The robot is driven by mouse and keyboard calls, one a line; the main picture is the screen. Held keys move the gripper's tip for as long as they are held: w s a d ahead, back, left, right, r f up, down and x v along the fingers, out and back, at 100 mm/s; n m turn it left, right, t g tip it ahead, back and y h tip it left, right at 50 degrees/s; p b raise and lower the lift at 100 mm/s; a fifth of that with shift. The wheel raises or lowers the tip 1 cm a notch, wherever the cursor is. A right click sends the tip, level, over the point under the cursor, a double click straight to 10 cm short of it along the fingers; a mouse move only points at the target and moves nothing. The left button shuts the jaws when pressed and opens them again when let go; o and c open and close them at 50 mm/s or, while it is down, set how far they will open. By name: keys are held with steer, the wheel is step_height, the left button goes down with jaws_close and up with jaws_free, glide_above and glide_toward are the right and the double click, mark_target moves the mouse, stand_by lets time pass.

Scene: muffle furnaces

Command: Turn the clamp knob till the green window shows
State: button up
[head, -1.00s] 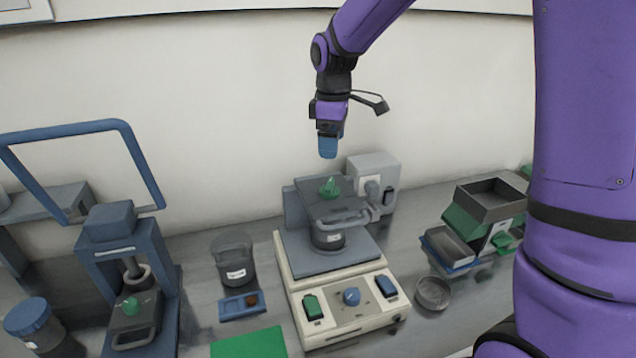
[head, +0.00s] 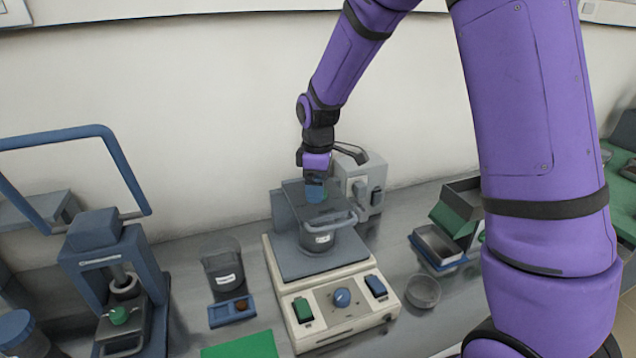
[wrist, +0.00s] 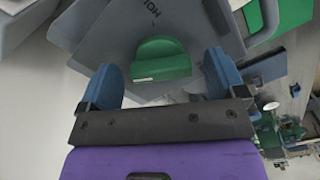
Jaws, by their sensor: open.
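The green clamp knob (wrist: 160,60) sits on top of the grey clamp plate (wrist: 105,35). In the wrist view it lies between the two blue fingers of my gripper (wrist: 162,78), with a gap on each side. In the head view my gripper (head: 316,192) is over the clamp plate (head: 291,190) from above and mostly hides the knob. A dark jar (head: 318,241) with a white label stands under the plate on the machine (head: 275,275). I cannot make out a green window in either view.
A grey box unit (head: 372,168) stands behind the clamp. A blue press (head: 90,265) is at left, with a dark jar (head: 222,268) between. Grey and green trays (head: 440,243) and a round dish (head: 423,291) are at right. A green mat (head: 240,346) lies in front.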

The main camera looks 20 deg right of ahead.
steer(key=shift+c, duration=0.4)
steer(key=c, duration=0.8)
steer(key=shift+c, duration=0.2)
steer(key=shift+m, duration=0.3)
steer(key=m, duration=0.5)
steer(key=shift+m, duration=0.3)
steer(key=m, duration=0.6)
steer(key=shift+a, duration=0.1)
